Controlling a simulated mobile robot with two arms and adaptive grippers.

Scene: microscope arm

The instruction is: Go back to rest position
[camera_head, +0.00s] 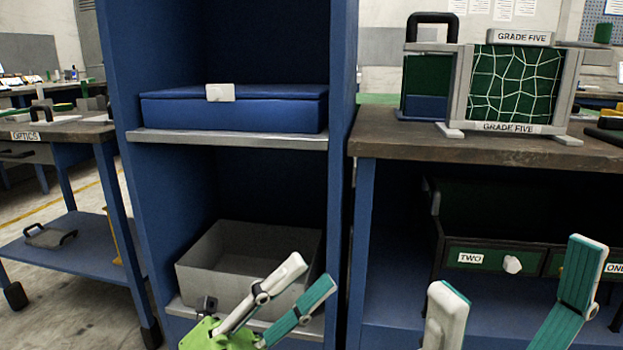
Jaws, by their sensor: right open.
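My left gripper (311,274) is at the lower middle, in front of the cabinet's lower compartment. Its white and teal fingers are apart with nothing between them. My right gripper (516,268) is at the lower right, in front of the workbench's drawers. Its white finger and teal finger are spread wide with nothing between them. The picture's bottom edge cuts off the base of the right gripper.
A blue cabinet (343,120) holds a blue case (240,112) above and an open grey bin (215,275) below. On the right, a workbench (400,145) carries a framed green panel (515,85) over labelled drawers (480,260). An OPTICS table (75,130) stands left.

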